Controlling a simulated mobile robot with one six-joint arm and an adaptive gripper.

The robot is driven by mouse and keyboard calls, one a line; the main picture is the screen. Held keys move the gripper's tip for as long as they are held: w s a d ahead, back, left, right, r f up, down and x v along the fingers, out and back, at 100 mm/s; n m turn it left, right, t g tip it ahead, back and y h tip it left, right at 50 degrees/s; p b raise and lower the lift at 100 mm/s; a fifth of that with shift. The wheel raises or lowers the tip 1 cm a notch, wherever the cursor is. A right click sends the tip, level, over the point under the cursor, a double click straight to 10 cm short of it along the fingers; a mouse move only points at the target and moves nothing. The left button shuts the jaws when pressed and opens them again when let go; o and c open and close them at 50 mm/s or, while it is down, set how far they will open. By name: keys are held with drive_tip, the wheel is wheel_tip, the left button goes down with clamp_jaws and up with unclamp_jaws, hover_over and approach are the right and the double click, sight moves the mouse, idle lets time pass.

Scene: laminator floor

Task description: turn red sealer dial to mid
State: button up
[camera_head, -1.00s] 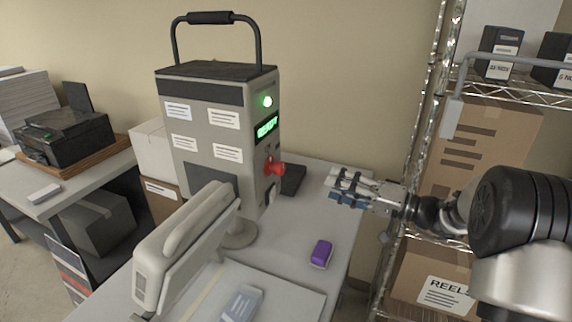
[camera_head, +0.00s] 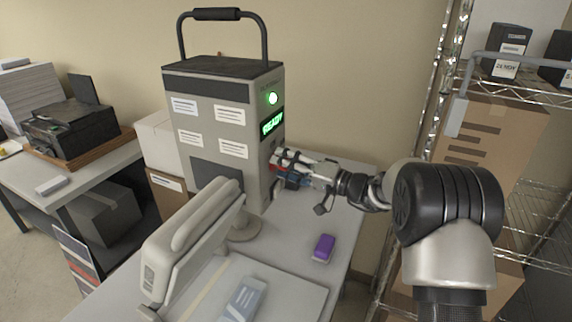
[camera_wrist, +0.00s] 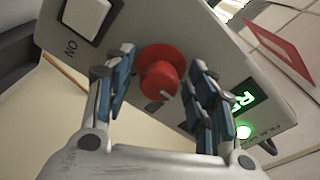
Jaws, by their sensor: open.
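The red dial (camera_wrist: 160,72) sits on the sealer's front panel. In the wrist view it lies between the two blue-padded fingers of my gripper (camera_wrist: 162,88), with gaps visible on both sides. A pale mark shows on the dial's edge. In the head view my gripper (camera_head: 282,170) is at the right face of the grey sealer (camera_head: 218,95) and hides most of the dial. My gripper is open. The sealer's green display (camera_head: 271,123) reads READY, and a green lamp (camera_head: 272,98) glows above it.
A white ON rocker switch (camera_wrist: 86,18) is near the dial. A pale lever arm (camera_head: 190,240) stands in front of the sealer. A purple block (camera_head: 323,247) lies on the table, and a wire shelf with boxes (camera_head: 480,150) stands at right.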

drive_tip(key=shift+c, duration=0.2)
drive_tip(key=c, duration=1)
drive_tip(key=shift+c, duration=0.2)
drive_tip(key=shift+m+b, duration=0.3)
drive_tip(key=shift+f+m+b, duration=0.1)
drive_tip(key=shift+m+b, duration=0.45)
drive_tip(key=shift+m, duration=0.45)
drive_tip(key=m, duration=0.2)
drive_tip(key=shift+m+b, duration=0.3)
drive_tip(key=m, duration=0.3)
drive_tip(key=shift+m+g+h+p, duration=0.3)
drive_tip(key=shift+m+p, duration=0.05)
drive_tip(key=shift+m, duration=0.05)
drive_tip(key=shift+m+p, duration=0.35)
drive_tip(key=shift+m, duration=0.75)
drive_tip(key=shift+g, duration=0.3)
